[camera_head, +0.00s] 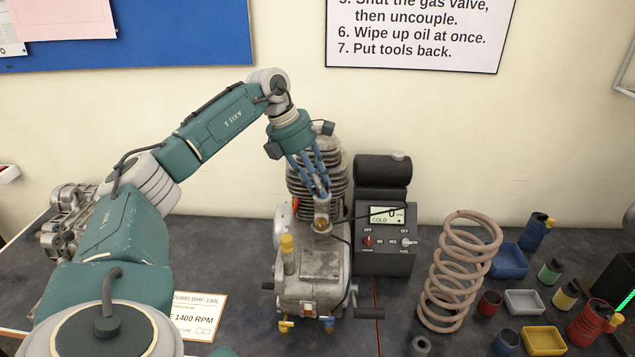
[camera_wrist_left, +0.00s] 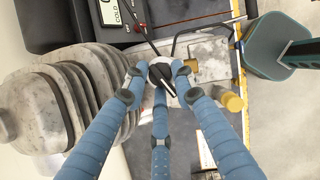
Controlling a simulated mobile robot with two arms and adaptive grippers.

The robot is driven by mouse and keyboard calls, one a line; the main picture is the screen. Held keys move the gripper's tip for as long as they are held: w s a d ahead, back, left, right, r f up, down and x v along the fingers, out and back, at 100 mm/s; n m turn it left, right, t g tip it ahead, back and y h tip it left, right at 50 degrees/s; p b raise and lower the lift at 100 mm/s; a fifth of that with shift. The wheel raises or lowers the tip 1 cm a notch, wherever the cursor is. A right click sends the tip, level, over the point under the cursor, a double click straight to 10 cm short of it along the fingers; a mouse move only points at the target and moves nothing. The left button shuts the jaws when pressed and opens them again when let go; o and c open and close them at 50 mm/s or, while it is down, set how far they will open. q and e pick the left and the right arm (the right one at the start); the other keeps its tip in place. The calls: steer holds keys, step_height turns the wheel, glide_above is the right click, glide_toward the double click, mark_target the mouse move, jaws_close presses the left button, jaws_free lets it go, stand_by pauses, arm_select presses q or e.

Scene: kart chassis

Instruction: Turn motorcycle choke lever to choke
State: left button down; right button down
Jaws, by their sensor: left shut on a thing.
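The engine (camera_head: 312,270), with a finned cylinder (camera_head: 335,180), stands on the dark bench. My left gripper (camera_head: 323,196) reaches down from the upper left to the side of the cylinder. In the left wrist view its blue fingers (camera_wrist_left: 160,82) close around a small black lever (camera_wrist_left: 164,73) on a pale round base. The fingertips are shut on this lever. In the head view the fingers hide most of it. The control box (camera_head: 385,240) beside the engine has a display (camera_head: 387,215) reading "0" and "COLD".
A large coil spring (camera_head: 458,270) stands right of the control box. Several small trays and coloured canisters, such as a blue tray (camera_head: 509,262), lie further right. A grey metal part (camera_head: 68,222) sits behind my left arm. A printed card (camera_head: 197,316) lies left of the engine.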

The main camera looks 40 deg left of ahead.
arm_select(q)
steer(key=shift+w+r, duration=0.15)
steer(key=shift+r, duration=0.1)
steer(key=c, duration=1.5)
jaws_free()
steer(key=shift+c, duration=0.2)
steer(key=shift+o, duration=0.4)
steer(key=shift+d, duration=0.2)
steer(key=shift+f, duration=0.1)
steer(key=shift+a+r, duration=0.2)
steer(key=shift+r, duration=0.1)
steer(key=v, duration=1.1)
steer(key=shift+r, duration=0.2)
steer(key=shift+d, duration=0.1)
